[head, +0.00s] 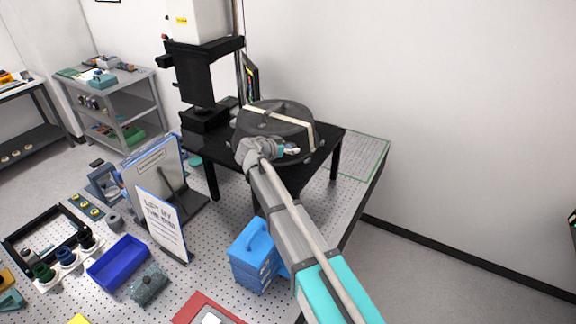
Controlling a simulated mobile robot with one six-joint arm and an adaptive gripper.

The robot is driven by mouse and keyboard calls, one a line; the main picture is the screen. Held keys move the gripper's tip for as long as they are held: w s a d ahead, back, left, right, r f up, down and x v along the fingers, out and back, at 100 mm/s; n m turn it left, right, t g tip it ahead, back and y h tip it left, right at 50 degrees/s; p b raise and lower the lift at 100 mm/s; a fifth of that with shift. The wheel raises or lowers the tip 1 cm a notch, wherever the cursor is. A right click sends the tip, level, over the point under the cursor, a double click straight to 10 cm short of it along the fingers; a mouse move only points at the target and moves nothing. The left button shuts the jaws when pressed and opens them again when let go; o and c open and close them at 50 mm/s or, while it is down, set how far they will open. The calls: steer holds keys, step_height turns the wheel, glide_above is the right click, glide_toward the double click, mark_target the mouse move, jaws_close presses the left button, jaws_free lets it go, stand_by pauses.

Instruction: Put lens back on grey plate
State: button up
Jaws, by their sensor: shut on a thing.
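A large dark round body (275,118) with a pale strip across its top sits on a black stand (224,156) at the back of the bench. My arm reaches up to its near side. My gripper (288,150) is shut at the near right edge of this round body, beside a small pale piece. The wrist and fingers hide most of what is held. I cannot tell the lens apart clearly, nor whether the round body is the grey plate.
A tall black and white instrument (190,70) stands behind left. A sign about lifting by the rim (162,222), a blue box (257,255), a blue tray (118,262) and a black frame (47,240) stand on the perforated bench. A green-outlined area (365,157) at right is clear.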

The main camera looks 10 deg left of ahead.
steer(key=b, duration=0.4)
glide_above(288, 171)
steer(key=shift+d+f, duration=0.1)
steer(key=shift+f, duration=2.2)
steer(key=shift+f, duration=0.1)
steer(key=shift+f+b, duration=1.8)
steer(key=shift+b, duration=0.05)
steer(key=shift+f, duration=0.15)
steer(key=o, duration=1.1)
steer(key=shift+r, duration=0.2)
